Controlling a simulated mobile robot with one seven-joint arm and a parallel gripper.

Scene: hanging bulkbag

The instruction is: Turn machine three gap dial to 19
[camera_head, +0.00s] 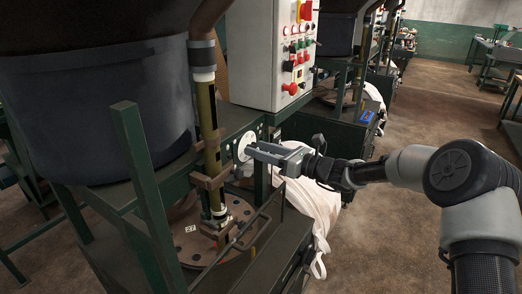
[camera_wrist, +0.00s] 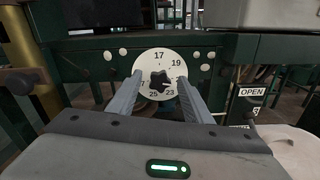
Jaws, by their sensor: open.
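The gap dial (camera_wrist: 160,61) is a white round plate with black numbers, on a dark green machine frame. I can read 17, 19, 23 and 25 on it. A dark lobed knob (camera_wrist: 160,84) is at its middle; its pointer setting is too small to tell for sure. In the head view the dial (camera_head: 245,146) shows as a white disc at the fingertips. My gripper (camera_head: 250,151) is in front of the dial. In the wrist view its fingers (camera_wrist: 160,85) are open, one on each side of the knob. I cannot tell whether they touch it.
A grey control box (camera_head: 258,55) with colored buttons hangs above the dial. A yellow-brown upright pipe (camera_head: 211,150) stands left of my gripper. An OPEN label (camera_wrist: 251,91) is right of the dial.

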